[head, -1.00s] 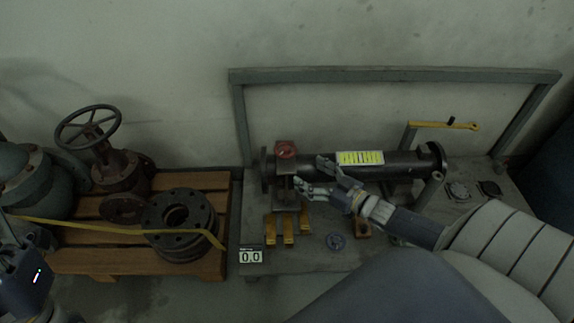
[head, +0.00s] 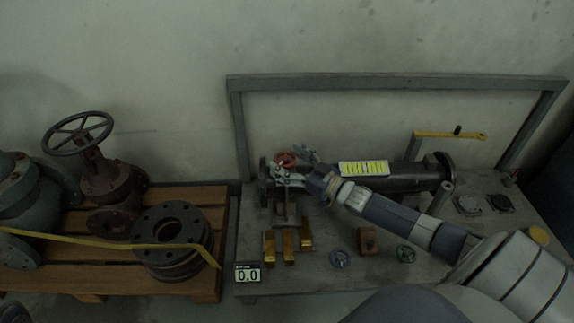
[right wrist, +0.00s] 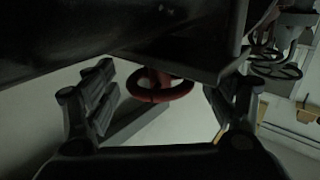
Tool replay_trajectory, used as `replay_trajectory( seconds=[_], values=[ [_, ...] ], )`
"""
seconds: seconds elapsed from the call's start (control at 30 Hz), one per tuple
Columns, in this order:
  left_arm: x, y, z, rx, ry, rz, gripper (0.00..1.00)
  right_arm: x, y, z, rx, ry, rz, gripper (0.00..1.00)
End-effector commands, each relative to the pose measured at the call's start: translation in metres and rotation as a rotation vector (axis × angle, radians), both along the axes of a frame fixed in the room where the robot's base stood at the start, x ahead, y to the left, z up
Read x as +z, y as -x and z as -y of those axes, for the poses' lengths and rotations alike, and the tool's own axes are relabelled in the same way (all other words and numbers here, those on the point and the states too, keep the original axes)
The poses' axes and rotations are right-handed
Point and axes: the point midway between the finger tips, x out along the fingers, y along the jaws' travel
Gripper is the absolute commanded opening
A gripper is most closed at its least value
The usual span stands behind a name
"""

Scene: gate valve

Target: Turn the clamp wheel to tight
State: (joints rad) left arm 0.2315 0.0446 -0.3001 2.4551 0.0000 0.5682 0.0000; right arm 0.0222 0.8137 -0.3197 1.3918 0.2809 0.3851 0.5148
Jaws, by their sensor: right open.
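The red clamp wheel (head: 286,158) sits on top of the clamp at the left end of the dark pipe (head: 408,178). My right gripper (head: 291,164) is open at the wheel, with one finger on each side of it in the head view. In the right wrist view the red wheel (right wrist: 160,91) shows as a ring between the two spread fingers of my right gripper (right wrist: 163,100). I see a gap between each finger and the rim there. The gripper hides part of the clamp in the head view. My left gripper is not in view.
A grey frame (head: 390,80) stands behind the pipe. A pallet (head: 205,282) with flanges (head: 172,240) and a valve (head: 105,180) is at left.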

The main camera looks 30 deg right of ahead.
Motion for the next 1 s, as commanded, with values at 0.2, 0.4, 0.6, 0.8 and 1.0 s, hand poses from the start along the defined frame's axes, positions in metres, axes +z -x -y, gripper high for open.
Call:
replay_trajectory(
  seconds=[0.2, 0.4, 0.6, 0.8, 1.0],
  values=[
    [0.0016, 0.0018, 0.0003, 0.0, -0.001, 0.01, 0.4, -0.0002, -0.0056, -0.0018, 0.0, 0.001, -0.002, 0.77],
    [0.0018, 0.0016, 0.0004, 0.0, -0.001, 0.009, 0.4, 0.0, -0.0054, -0.0018, 0.0, 0.0, -0.001, 0.7],
    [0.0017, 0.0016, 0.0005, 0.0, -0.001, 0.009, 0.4, 0.0001, -0.0053, -0.0018, 0.0, 0.0, -0.001, 0.33],
    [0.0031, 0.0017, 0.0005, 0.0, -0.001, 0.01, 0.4, 0.0007, -0.0053, -0.002, -0.004, -0.001, 0.0, 0.33],
    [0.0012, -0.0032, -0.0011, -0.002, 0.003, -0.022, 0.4, 0.0034, -0.0048, -0.0032, -0.04, -0.006, -0.001, 0.33]
  ],
)
